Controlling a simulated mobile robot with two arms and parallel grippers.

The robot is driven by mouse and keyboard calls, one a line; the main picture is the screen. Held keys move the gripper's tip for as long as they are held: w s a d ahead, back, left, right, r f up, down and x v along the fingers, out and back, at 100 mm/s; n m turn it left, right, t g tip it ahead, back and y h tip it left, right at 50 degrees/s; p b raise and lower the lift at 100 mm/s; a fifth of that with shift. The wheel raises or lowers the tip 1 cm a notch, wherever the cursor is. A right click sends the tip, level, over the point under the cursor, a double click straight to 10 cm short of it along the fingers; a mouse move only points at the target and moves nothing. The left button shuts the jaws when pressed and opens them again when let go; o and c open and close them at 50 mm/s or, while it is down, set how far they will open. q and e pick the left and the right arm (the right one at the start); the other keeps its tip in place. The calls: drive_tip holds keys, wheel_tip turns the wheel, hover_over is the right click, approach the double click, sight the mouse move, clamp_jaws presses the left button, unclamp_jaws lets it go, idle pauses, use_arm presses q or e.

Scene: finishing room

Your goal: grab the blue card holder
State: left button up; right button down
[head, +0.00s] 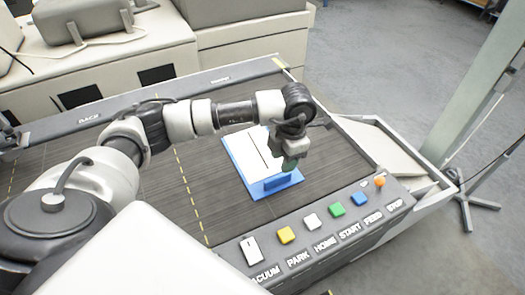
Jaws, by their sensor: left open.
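The blue card holder (277,184) lies on the dark slatted bed of the table, with a white card-like sheet (245,147) on it. Its blue edge shows along the left and front. My left gripper (290,164) points down over its right part and hides some of it. The gripper is open with nothing visible in it; I cannot tell whether its tips touch the holder. My right gripper is not in view.
A control strip (310,250) at the front carries several coloured buttons, labelled from VACUUM to STOP. The dark bed (210,190) is clear left of the holder. Pale cabinets stand behind. A grey post (480,90) stands at the right.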

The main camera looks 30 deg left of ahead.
sight(278, 177)
use_arm(q)
drive_tip(key=shift+s+a+f, duration=0.1)
drive_tip(key=shift+s+f, duration=0.1)
drive_tip(key=shift+f, duration=0.3)
drive_tip(key=shift+s+a+f, duration=0.1)
drive_tip(key=shift+s+f, duration=0.05)
drive_tip(key=shift+f, duration=0.35)
drive_tip(key=f+p, duration=0.2)
drive_tip(key=f, duration=0.1)
drive_tip(key=f+p, duration=0.1)
drive_tip(key=f, duration=0.1)
drive_tip(key=shift+s, duration=0.25)
drive_tip(key=shift+f, duration=0.2)
drive_tip(key=shift+a+f, duration=0.1)
drive_tip(key=shift+f, duration=0.05)
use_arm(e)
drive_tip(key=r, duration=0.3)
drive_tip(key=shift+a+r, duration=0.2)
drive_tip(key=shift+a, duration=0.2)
use_arm(q)
drive_tip(key=shift+f, duration=0.25)
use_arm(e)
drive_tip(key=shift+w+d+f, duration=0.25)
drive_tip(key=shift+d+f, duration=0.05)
use_arm(q)
clamp_jaws()
